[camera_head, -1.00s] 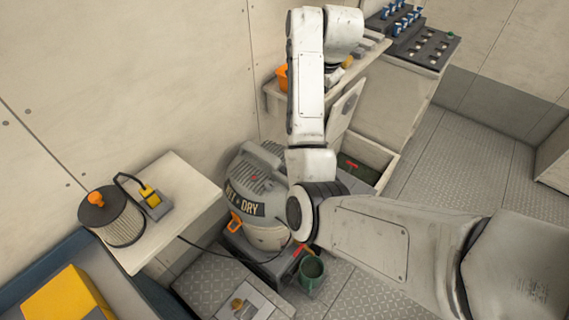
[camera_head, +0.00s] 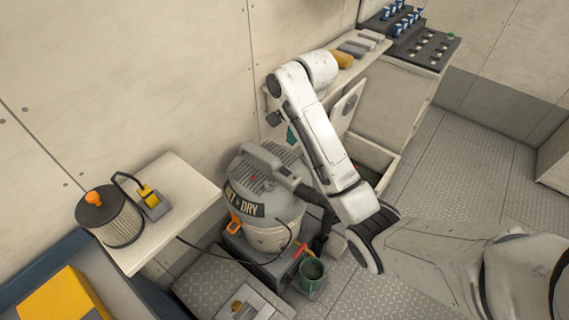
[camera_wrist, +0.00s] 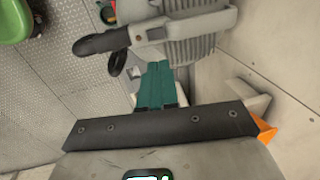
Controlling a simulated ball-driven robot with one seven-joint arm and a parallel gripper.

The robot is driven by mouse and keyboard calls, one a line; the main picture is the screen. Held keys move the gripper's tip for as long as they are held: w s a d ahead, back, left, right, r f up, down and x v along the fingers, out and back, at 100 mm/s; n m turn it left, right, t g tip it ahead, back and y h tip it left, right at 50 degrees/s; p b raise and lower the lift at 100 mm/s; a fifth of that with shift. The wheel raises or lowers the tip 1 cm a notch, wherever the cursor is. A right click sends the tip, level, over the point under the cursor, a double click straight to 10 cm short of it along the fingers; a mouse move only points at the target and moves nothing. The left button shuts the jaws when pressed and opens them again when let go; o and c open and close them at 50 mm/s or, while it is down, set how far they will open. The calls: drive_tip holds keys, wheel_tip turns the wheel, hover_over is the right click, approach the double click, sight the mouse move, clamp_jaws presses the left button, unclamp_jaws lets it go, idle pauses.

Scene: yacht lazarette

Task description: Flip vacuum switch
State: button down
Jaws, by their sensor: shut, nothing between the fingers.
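The grey wet-dry vacuum (camera_head: 268,222) stands on a dark base beside the wall. A small red spot (camera_head: 253,178), which may be its switch, shows on top of its lid near the handle (camera_head: 268,160). In the wrist view the vacuum's ribbed lid (camera_wrist: 188,50) and handle fill the top; I cannot make out the switch there. My gripper (camera_wrist: 158,68) has teal fingers, shut with nothing between them, pointing towards the lid. In the head view its teal fingers (camera_head: 292,137) show just behind and above the vacuum, apparently apart from it.
A dark hose (camera_head: 320,200) runs down the vacuum's right side. A green cup (camera_head: 311,270) stands in front. A shelf with a filter (camera_head: 112,220) is at left. An open bin (camera_head: 372,158) and a bench with socket trays (camera_head: 430,45) are behind. The right floor is clear.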

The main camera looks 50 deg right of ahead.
drive_tip(key=shift+f, duration=0.1)
drive_tip(key=b, duration=0.8)
approach(283, 169)
drive_tip(key=shift+w+a+f, duration=0.1)
drive_tip(key=shift+f, duration=0.55)
drive_tip(key=x, duration=0.4)
drive_tip(key=shift+f+p, duration=0.25)
drive_tip(key=shift+p, duration=0.05)
drive_tip(key=shift+w+f, duration=0.15)
drive_tip(key=shift+f, duration=0.4)
drive_tip(key=shift+w+f, duration=0.1)
drive_tip(key=shift+f, duration=0.05)
drive_tip(key=shift+p, duration=0.35)
drive_tip(key=shift+s+p, duration=0.8)
drive_tip(key=shift+p, duration=0.05)
